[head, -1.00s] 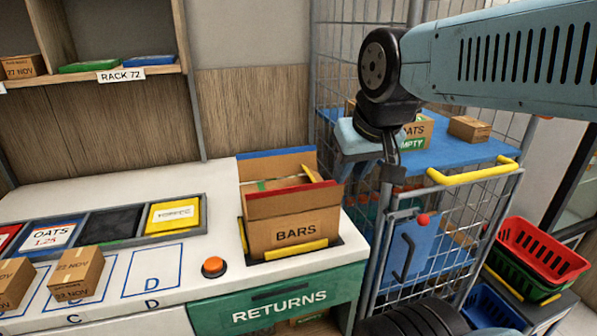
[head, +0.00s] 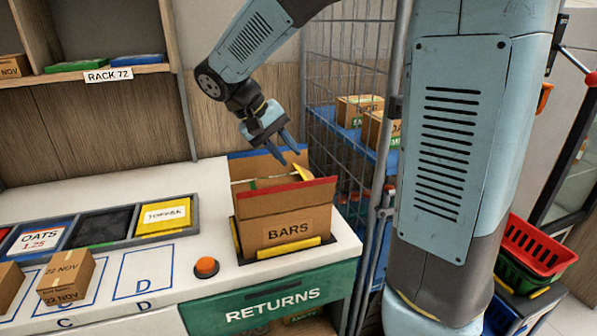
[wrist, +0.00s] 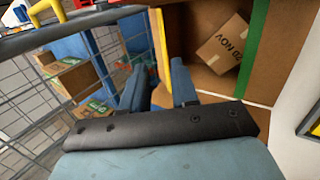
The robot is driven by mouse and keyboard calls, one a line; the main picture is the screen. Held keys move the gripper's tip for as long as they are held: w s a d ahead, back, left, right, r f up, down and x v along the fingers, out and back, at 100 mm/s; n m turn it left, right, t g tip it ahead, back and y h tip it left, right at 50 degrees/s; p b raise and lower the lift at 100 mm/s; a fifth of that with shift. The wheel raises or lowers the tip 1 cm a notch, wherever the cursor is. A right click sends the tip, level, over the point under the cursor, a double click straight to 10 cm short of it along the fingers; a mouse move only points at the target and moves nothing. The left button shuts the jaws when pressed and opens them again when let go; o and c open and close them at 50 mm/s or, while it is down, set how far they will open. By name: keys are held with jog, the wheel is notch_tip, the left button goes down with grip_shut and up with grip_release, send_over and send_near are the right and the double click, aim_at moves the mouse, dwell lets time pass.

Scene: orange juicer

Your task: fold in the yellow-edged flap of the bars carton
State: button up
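The bars carton (head: 280,228) stands upright on the counter with its top open. Its red-edged front flap (head: 287,196) and blue-edged back flap (head: 262,163) stand up. The yellow-edged flap (head: 303,172) shows at the carton's right side, tilted; it also shows in the wrist view (wrist: 158,45). A small box marked 20 NOV (wrist: 222,45) lies inside the carton, beside a green-edged strip (wrist: 254,45).
A wire cage (head: 335,75) with blue shelves and boxes stands close on the right. An orange button (head: 206,267) and a small box (head: 66,276) are on the counter to the left. The RETURNS drawer (head: 272,305) is below. Rack 72 (head: 113,75) is at the upper left.

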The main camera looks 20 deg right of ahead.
aim_at(298, 170)
jog(key=w+a+h, duration=0.4)
jog(key=w+a, duration=0.1)
jog(key=a, duration=0.1)
jog(key=shift+t, duration=0.3)
jog(key=x, duration=1.3)
jog(key=shift+s+d+f, duration=0.1)
jog(key=shift+s+f, duration=0.1)
jog(key=shift+f, duration=0.3)
grip_shut()
